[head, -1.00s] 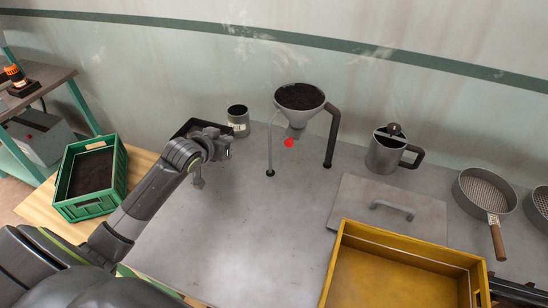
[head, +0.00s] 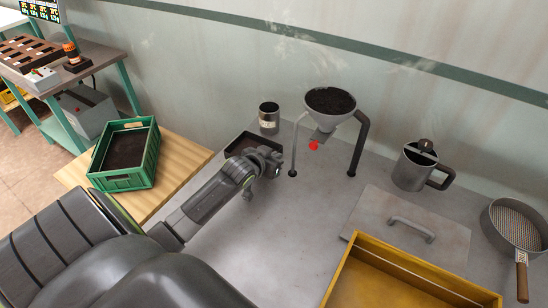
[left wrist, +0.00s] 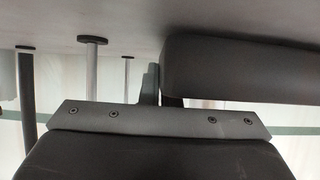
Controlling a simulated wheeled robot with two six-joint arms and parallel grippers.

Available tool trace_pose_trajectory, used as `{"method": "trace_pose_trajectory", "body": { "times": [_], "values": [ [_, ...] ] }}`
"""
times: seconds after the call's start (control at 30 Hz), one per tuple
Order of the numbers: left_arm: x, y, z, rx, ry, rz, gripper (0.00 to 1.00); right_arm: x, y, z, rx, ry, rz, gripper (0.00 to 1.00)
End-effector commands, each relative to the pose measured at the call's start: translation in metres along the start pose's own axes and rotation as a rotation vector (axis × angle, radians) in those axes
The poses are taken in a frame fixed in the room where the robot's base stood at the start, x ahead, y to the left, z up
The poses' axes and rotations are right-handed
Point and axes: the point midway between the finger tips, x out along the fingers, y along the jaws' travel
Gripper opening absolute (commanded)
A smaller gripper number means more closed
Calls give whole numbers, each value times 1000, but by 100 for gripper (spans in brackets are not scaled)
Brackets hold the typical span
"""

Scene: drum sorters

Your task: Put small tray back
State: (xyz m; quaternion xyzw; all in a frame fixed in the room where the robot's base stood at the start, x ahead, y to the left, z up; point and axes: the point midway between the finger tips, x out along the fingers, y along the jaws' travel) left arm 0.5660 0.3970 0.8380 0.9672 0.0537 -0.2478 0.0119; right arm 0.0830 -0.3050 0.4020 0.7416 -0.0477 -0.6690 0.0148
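The small tray (head: 266,138) is a shallow, dark, rectangular tray in the head view, near the back left of the grey worktop. Its inside looks dark brown; I cannot tell how much it holds. My left gripper (head: 274,168) is at the tray's near right end, its fingers close together on the tray's wall. In the left wrist view, the tray's dark side (left wrist: 240,68) is beside the finger tips (left wrist: 160,92), close to the worktop. I cannot tell whether it touches the worktop. My right gripper is not in view.
A metal can (head: 269,119) stands just behind the tray. A funnel (head: 330,105) with soil stands on legs to the right. A green crate (head: 125,180) is on the wooden surface at left. The middle worktop is clear.

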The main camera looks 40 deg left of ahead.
Motion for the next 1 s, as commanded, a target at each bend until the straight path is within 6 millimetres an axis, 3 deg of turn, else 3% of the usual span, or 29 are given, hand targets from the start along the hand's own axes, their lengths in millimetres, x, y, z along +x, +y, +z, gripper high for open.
{"method": "trace_pose_trajectory", "body": {
  "times": [0.37, 0.57, 1.0],
  "values": [
    [2, 0, 4, 1, 1, 0, 0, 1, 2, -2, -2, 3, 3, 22],
    [2, 0, 4, 1, 1, 0, 24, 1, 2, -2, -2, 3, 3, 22],
    [-7, 0, 2, 3, 0, 0, 24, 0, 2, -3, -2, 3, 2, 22]
  ]
}}
